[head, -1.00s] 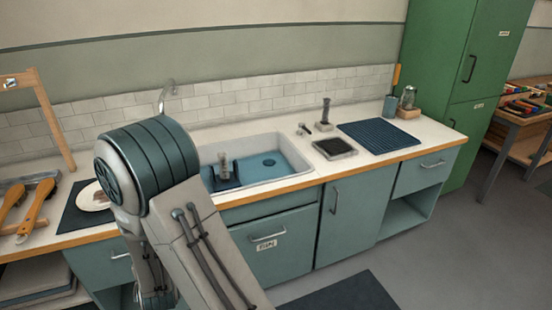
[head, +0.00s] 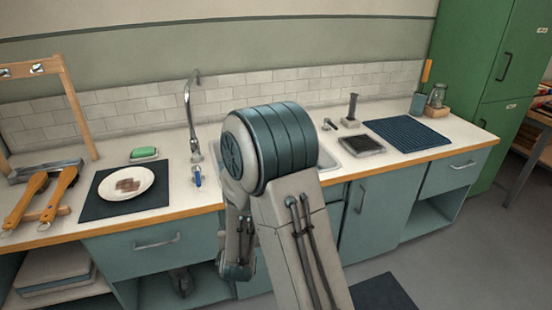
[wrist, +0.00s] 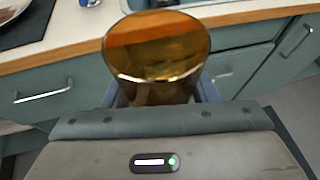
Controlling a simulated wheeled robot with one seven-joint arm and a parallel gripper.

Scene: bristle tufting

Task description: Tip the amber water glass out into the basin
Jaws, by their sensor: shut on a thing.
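The amber glass (wrist: 158,45) fills the middle of the wrist view, its round mouth towards the camera. My gripper (wrist: 160,92) is shut on it, with a finger at each side of its lower part. I cannot tell how much water is in it. In the wrist view the glass shows in front of the wooden counter edge. In the head view my arm hides the glass and the gripper. The arm also hides most of the white basin (head: 328,160); only a bit of its right end shows.
A tall tap (head: 189,115) stands behind the counter's left part. To its left are a green soap (head: 144,153) and a plate (head: 126,184) on a dark mat. Wooden-handled brushes (head: 58,195) lie further left. A dark tray (head: 362,145) and ribbed blue mat (head: 407,134) lie to the right.

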